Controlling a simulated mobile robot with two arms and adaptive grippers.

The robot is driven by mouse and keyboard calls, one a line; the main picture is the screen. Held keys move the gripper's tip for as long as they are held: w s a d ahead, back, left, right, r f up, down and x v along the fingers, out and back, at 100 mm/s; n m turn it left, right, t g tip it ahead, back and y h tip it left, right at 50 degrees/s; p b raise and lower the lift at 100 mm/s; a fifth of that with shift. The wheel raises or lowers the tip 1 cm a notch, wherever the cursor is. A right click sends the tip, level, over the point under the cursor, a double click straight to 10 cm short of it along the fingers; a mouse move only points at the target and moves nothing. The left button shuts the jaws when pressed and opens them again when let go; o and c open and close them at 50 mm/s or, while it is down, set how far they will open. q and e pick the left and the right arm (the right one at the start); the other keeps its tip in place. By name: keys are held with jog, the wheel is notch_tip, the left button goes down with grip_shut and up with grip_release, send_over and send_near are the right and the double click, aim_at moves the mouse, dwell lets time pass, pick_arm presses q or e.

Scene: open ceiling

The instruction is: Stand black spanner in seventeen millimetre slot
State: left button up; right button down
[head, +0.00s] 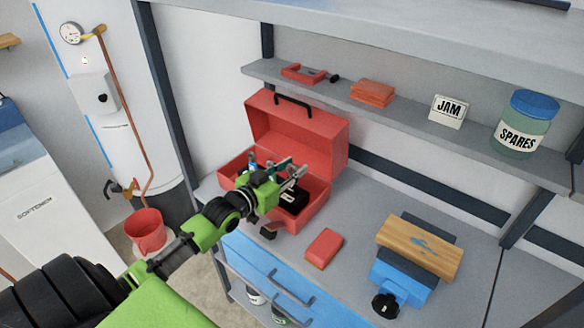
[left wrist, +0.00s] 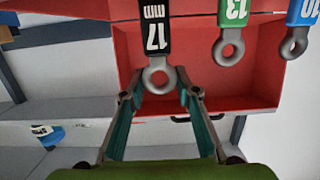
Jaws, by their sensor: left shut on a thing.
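The black spanner (left wrist: 154,30), marked 17 mm, has a grey ring end. In the left wrist view this ring lies between the fingertips of my left gripper (left wrist: 158,82), shut on it. In the head view my left gripper (head: 292,174) is over the open red toolbox (head: 318,188), and a black piece with a white marking shows just below it. A green spanner (left wrist: 230,28) marked 13 and a blue spanner (left wrist: 298,30) marked 10 are beside the black one in the wrist view. I cannot make out the seventeen millimetre slot. My right gripper is not in view.
The toolbox lid (head: 300,130) stands open behind. A red block (head: 323,248) lies on the bench in front. A blue vise (head: 402,278) with a wooden board (head: 420,246) is to the right. A shelf (head: 405,122) above holds a jar (head: 524,125) and small items.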

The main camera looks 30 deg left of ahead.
pick_arm(q)
jog(key=shift+f+b, duration=0.75)
jog(key=shift+f, duration=0.45)
jog(key=o, duration=1.2)
jog(key=shift+o, duration=0.2)
jog(key=shift+s, duration=0.1)
jog(key=s+r, duration=0.1)
jog(key=s, duration=1)
jog(key=shift+s+a+r, duration=0.35)
jog(key=shift+a, duration=0.1)
